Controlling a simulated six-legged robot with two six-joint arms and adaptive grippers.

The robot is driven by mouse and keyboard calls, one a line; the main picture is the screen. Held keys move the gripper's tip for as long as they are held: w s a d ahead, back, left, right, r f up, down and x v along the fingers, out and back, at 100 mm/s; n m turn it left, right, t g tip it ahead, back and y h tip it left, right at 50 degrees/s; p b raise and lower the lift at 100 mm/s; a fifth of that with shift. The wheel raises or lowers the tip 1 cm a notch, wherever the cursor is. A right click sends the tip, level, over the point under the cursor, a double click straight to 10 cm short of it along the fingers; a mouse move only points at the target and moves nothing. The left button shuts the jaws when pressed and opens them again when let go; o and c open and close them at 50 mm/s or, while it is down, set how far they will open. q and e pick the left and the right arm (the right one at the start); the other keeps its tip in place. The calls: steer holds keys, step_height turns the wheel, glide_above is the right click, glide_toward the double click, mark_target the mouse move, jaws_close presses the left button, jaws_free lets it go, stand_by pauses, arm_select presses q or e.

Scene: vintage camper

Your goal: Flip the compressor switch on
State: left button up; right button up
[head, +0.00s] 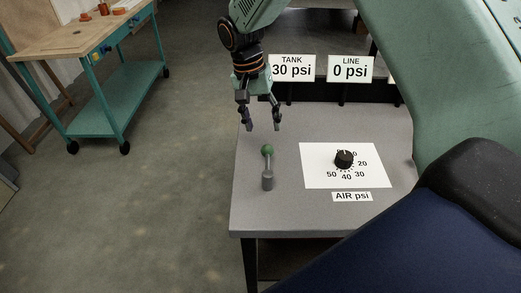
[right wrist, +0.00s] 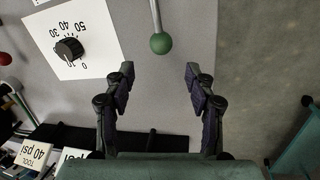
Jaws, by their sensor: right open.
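A short lever with a green ball knob (head: 267,151) stands on the left part of the grey bench top (head: 250,215). I see no label naming it as the compressor switch. My right gripper (head: 263,129) is open and empty, pointing down just behind and above the green knob. In the right wrist view, the green knob (right wrist: 160,43) lies beyond my open fingertips (right wrist: 160,69), roughly centred between them and not held. The lever's rod runs away from the fingers to the top edge there. My left gripper is not in view.
A black dial (head: 344,159) sits on a white scale card right of the lever. Signs read TANK 30 psi (head: 292,68) and LINE 0 psi (head: 351,68). The wrist view shows a red knob (right wrist: 5,58) and a TOOL 40 psi sign (right wrist: 36,153). A workbench (head: 85,35) stands left.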

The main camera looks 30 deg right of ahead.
mark_target(267, 145)
steer(key=shift+s+a+f+b, duration=0.3)
steer(key=shift+s+f, duration=0.35)
steer(key=shift+f, duration=0.15)
steer(key=f, duration=0.2)
steer(key=d+f, duration=0.1)
steer(key=f, duration=0.1)
steer(key=shift+w+d+f, duration=0.1)
steer(key=shift+f, duration=0.25)
steer(key=shift+f+b, duration=0.3)
steer(key=shift+f, duration=0.25)
steer(key=shift+s, duration=0.45)
steer(key=shift+w+f, duration=0.1)
steer(key=shift+w, duration=0.1)
steer(key=shift+w+f, duration=0.1)
steer(key=shift+w, duration=0.1)
steer(key=shift+c, duration=1.3)
steer(key=shift+s+r, duration=0.2)
steer(key=shift+s, duration=0.05)
steer(key=c, duration=0.3)
jaws_close()
